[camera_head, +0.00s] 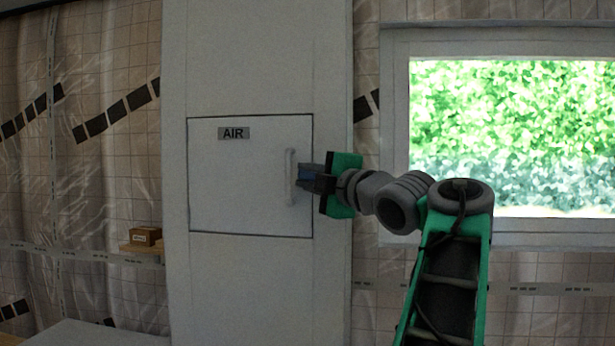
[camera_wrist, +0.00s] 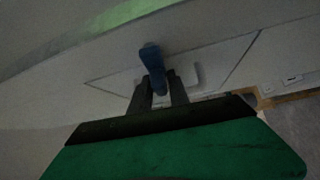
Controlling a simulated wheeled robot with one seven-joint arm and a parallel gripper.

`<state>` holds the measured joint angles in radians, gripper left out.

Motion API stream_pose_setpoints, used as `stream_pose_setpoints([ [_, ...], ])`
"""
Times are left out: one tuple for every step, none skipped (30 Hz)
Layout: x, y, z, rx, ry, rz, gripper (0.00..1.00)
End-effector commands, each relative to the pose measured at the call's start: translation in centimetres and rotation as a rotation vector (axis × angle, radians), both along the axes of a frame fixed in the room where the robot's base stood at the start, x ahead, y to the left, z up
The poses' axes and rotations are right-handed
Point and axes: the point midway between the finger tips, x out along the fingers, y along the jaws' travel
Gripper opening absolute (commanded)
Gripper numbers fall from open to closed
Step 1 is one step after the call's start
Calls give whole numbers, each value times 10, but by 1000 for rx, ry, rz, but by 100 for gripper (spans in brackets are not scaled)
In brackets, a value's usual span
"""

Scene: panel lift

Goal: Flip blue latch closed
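The blue latch (camera_wrist: 152,60) is a blue handle beside the closed panel door. Its rounded end stands out past my fingertips in the wrist view, and its lower part lies between my two dark fingers. My gripper (camera_wrist: 160,86) appears shut on it, with little or no gap at the sides. In the head view, my gripper (camera_head: 312,178) is at the door's right edge, and a bit of the blue latch (camera_head: 306,173) shows there, mostly covered by the fingers. The latch's pivot is hidden. The white door (camera_head: 235,185), labelled AIR, lies flush in its frame.
A pale vertical handle (camera_head: 290,176) stands out from the door just left of my fingertips. A window (camera_head: 500,130) is at the right. A small brown box (camera_head: 145,236) sits on a wooden ledge at the lower left. The wall column below the door is clear.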

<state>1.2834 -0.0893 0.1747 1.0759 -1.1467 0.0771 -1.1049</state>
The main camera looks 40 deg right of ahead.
Motion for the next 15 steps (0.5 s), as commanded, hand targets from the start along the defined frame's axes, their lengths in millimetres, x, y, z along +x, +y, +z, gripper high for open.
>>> stream_pose_setpoints([
  [0,0,0,0,0,0,12],
  [0,0,0,0,0,0,10],
  [0,0,0,0,0,0,6],
  [0,0,0,0,0,0,4],
  [0,0,0,0,0,1,1],
  [0,0,0,0,0,1,0],
  [0,0,0,0,0,1,0],
  [0,0,0,0,0,1,0],
  [0,0,0,0,0,1,0],
  [0,0,0,0,0,1,0],
  [0,0,0,1,0,1,0],
  [0,0,0,1,0,1,0],
  [0,0,0,0,1,1,0],
  [0,0,0,-2,2,1,0],
  [0,0,0,-10,11,1,0],
])
